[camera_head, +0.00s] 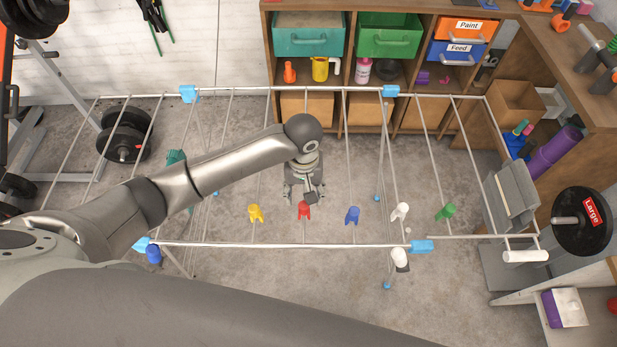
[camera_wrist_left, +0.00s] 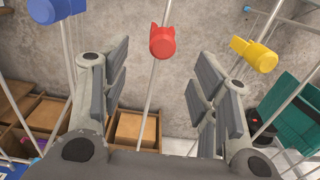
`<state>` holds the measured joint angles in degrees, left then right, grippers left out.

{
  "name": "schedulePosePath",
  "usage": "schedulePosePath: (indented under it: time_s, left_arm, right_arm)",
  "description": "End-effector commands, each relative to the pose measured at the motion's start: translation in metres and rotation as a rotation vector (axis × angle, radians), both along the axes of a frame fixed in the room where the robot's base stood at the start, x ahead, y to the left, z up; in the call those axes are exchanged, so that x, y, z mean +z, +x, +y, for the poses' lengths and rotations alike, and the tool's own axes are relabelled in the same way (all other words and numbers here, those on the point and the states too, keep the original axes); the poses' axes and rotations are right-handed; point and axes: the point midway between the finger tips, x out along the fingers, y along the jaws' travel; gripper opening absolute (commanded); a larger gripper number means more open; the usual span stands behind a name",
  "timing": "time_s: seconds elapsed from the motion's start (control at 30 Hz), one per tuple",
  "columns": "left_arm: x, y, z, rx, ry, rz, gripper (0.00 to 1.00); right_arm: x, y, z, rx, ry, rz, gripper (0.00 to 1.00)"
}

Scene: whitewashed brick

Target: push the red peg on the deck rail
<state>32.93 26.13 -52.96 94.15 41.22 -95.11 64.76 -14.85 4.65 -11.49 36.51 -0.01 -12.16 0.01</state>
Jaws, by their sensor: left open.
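The red peg (camera_head: 304,210) sits on a thin deck rail (camera_head: 304,232) of a white drying rack, near the rack's front bar. In the left wrist view the red peg (camera_wrist_left: 162,42) is in the upper middle, on its rail (camera_wrist_left: 149,95). My left gripper (camera_head: 304,192) is just behind the peg in the head view. Its two fingers (camera_wrist_left: 160,80) are spread apart, with the rail running between them and nothing gripped. The peg appears beyond the fingertips, apart from both fingers. My right gripper is in neither view.
A yellow peg (camera_head: 256,214) is left of the red one. A blue peg (camera_head: 352,215), white peg (camera_head: 400,211) and green peg (camera_head: 446,211) are to its right on other rails. The rack's front bar (camera_head: 280,245) runs close in front. Shelves with bins (camera_head: 310,38) stand behind.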

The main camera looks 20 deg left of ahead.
Motion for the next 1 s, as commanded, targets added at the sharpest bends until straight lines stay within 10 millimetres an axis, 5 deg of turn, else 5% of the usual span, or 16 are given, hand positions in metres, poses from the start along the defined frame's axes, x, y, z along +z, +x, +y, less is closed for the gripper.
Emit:
schedulePosePath:
  time_s: [0.2,0.3,0.67,1.0]
  left_arm:
    - [-0.034,-0.002,0.0,0.0,0.002,0.004,0.56]
    - [-0.053,-0.002,0.0,-0.001,0.001,0.002,0.56]
    - [-0.098,-0.001,-0.001,-0.003,-0.001,0.0,0.56]
    - [-0.103,-0.001,-0.001,-0.004,-0.002,-0.002,0.56]
  right_arm:
    - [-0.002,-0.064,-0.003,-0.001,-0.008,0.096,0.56]
    - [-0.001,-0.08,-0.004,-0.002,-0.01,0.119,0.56]
    - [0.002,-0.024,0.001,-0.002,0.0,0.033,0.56]
    - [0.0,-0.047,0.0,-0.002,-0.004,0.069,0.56]
